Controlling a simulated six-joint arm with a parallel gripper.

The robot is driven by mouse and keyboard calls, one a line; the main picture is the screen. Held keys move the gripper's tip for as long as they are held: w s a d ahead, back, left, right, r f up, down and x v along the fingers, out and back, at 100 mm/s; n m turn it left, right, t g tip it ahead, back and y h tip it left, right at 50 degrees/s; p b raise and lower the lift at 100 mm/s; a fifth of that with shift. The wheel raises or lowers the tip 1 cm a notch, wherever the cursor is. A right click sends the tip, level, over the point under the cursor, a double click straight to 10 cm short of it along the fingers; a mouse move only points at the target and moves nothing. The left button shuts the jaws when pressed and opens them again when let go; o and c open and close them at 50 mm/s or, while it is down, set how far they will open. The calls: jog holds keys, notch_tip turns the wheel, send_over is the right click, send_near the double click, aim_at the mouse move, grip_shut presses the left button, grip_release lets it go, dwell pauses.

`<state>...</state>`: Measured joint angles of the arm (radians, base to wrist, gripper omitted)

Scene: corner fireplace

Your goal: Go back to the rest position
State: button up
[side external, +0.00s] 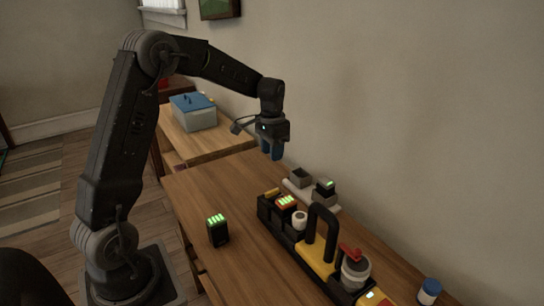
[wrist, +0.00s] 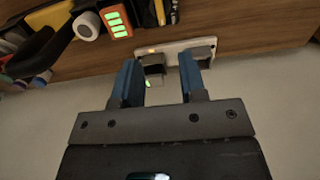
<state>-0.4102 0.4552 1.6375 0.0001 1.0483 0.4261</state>
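My gripper (side external: 271,150) hangs from the arm, fingers down, above the far end of the wooden table in the side external view. In the wrist view its two blue fingers (wrist: 159,78) are apart. The gap between them is empty, with part of the pale charger (wrist: 178,47) visible beyond. In the side external view the charger (side external: 297,187) lies on the table near the wall, below and right of my gripper. One of its grey sockets (side external: 300,177) looks empty; the other holds a dark battery (side external: 325,187) with a green light.
A black battery (side external: 218,234) with green bars stands alone on the table (side external: 215,185). A black and yellow tool carrier (side external: 317,258) with a tall handle holds an orange-topped battery (side external: 286,202) and other items. A blue-lidded box (side external: 195,115) is behind; a white bottle (side external: 429,291) stands at right.

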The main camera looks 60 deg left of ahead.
jog(key=s+d+r+t, duration=0.3)
jog(key=s+d+r, duration=0.7)
jog(key=d, duration=0.2)
jog(key=s+d+t, duration=0.1)
jog(key=s+d, duration=0.2)
jog(key=s, duration=0.3)
jog(key=s+d+t, duration=0.1)
jog(key=s+d, duration=0.2)
jog(key=s, duration=0.4)
jog(key=shift+s+d+r+t, duration=0.2)
jog(key=shift+s+d+t, duration=0.1)
jog(key=shift+d, duration=0.05)
jog(key=shift+w, duration=0.1)
